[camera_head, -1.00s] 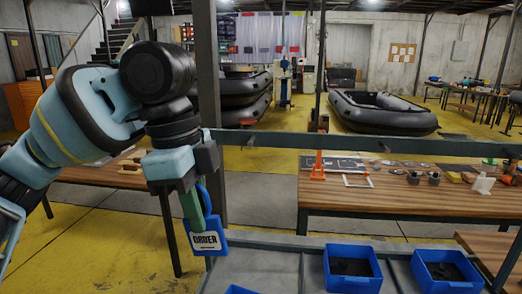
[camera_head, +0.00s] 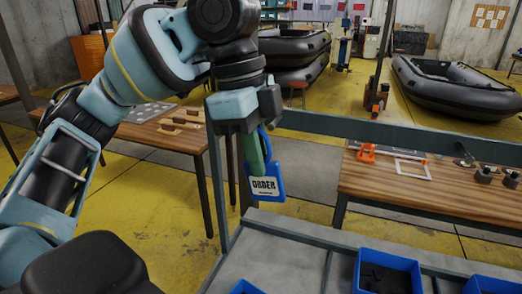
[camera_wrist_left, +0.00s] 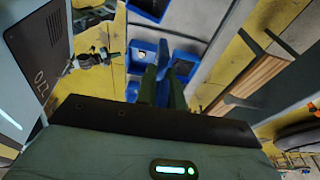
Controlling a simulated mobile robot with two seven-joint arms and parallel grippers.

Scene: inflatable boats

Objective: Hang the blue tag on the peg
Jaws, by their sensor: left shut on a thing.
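The blue tag (camera_head: 274,182) has a white label reading ORDER and hangs upright below my left gripper (camera_head: 256,165). The gripper's green fingers are shut on its upper part. In the left wrist view the tag (camera_wrist_left: 184,66) shows as a blue piece between the two dark fingers (camera_wrist_left: 163,88). The tag is in the air, in front of the yellow floor and near the left post of a grey metal frame. I cannot make out a peg on the frame's rail (camera_head: 400,132). My right gripper does not show in the head view.
Blue bins (camera_head: 388,262) stand on the grey bench top (camera_head: 290,262) below the rail. A wooden table (camera_head: 400,186) with an orange stand and small parts lies behind the rail. Another wooden table (camera_head: 165,135) is at back left. Grey boats (camera_head: 458,88) lie farther back.

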